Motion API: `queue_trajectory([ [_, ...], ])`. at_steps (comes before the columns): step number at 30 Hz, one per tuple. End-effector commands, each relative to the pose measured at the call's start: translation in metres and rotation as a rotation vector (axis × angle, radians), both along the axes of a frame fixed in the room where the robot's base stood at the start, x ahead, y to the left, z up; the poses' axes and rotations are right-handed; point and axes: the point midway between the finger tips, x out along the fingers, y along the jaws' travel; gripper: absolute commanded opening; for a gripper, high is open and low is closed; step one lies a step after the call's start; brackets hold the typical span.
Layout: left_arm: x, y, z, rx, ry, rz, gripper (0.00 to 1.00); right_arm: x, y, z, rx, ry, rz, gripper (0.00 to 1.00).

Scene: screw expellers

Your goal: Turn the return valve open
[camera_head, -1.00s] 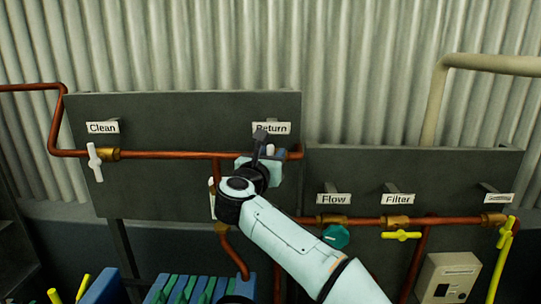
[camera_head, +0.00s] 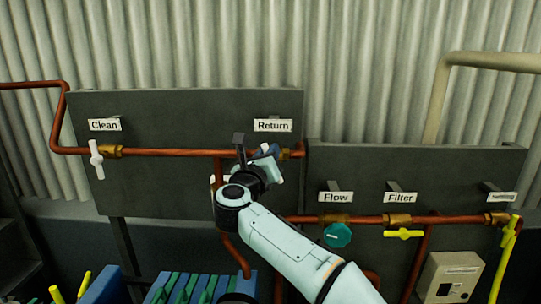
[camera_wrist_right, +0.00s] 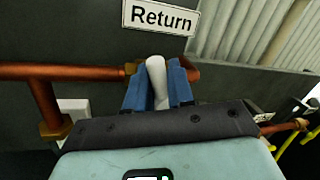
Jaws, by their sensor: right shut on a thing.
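The return valve's white handle (camera_wrist_right: 157,82) stands between the two blue fingers of my right gripper (camera_wrist_right: 160,85) in the right wrist view, and the gripper is shut on it. The "Return" label (camera_wrist_right: 160,15) is just above; it also shows in the head view (camera_head: 273,125). In the head view my right gripper (camera_head: 268,158) is in front of the copper pipe, below that label, and its wrist hides most of the valve. The exact angle of the handle is hard to tell. My left gripper is not in view.
The clean valve's white handle (camera_head: 96,160) is at the left on the same copper pipe (camera_head: 165,152). On the lower right panel are the teal flow knob (camera_head: 337,235) and yellow filter handle (camera_head: 404,234). A grey box (camera_head: 450,278) stands at lower right.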

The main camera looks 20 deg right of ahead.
Motion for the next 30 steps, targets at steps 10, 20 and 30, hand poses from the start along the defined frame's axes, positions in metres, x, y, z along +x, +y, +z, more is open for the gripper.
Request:
queue_trajectory([
  [10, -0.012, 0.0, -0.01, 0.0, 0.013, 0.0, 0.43, 0.003, 0.006, -0.005, -0.303, 0.143, -0.002, 0.0],
  [20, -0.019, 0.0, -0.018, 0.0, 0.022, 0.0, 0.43, 0.005, 0.011, -0.011, -0.585, 0.278, -0.002, 0.0],
  [30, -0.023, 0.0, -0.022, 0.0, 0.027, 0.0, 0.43, 0.006, 0.015, -0.018, -0.854, 0.408, -0.002, 0.0],
])
